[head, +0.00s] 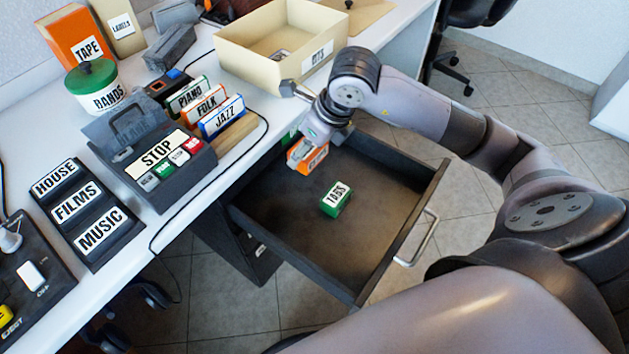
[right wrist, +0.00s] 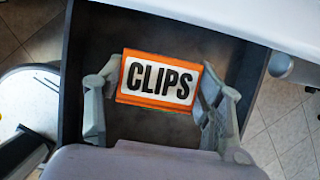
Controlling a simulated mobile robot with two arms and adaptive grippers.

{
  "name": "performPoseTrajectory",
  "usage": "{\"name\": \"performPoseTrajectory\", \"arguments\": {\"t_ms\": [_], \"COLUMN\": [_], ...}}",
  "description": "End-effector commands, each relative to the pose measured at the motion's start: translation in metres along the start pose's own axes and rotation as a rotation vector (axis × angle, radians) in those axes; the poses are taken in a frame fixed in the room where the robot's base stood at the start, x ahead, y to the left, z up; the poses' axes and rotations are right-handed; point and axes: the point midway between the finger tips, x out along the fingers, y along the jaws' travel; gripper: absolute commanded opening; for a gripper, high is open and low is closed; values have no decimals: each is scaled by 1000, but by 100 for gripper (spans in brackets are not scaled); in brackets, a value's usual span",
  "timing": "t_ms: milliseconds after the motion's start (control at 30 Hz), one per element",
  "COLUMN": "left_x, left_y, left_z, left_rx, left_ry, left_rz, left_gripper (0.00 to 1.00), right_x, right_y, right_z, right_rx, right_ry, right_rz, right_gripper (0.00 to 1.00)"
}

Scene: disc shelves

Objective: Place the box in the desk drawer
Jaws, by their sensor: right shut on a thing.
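The orange box (head: 308,157) has a white label; in the right wrist view the box (right wrist: 158,80) reads CLIPS. My right gripper (head: 306,147) is shut on it, with one finger at each side. In the head view the box is over the back left part of the open desk drawer (head: 290,233). I cannot tell whether the box touches the drawer floor. The drawer (right wrist: 190,37) also shows around the box in the right wrist view. My left gripper is not in view.
A green TABS box (head: 336,199) lies in the middle of the drawer. The drawer's metal handle (head: 418,239) is at its front. The desk (head: 215,170) edge runs above the drawer's back. A cream tray (head: 250,72) stands on the desk. The drawer floor around the green box is clear.

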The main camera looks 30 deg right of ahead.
Motion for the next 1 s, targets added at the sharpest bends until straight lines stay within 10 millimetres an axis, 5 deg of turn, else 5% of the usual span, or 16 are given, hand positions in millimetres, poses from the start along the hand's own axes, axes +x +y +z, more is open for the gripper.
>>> {"name": "performPoseTrajectory", "arguments": {"t_ms": [133,333,700,1000], "left_x": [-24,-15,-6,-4], "left_y": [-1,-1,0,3], "left_z": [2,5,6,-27], "left_rx": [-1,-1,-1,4], "left_ry": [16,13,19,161], "left_rz": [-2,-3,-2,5], "left_gripper": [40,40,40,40], "right_x": [42,86,125,145], "right_y": [1,1,1,0], "right_z": [-19,-37,-53,-60], "right_rx": [1,0,-1,-3], "right_ry": [5,3,2,0], "right_rz": [3,3,3,2], "right_gripper": [34,34,34,34]}}
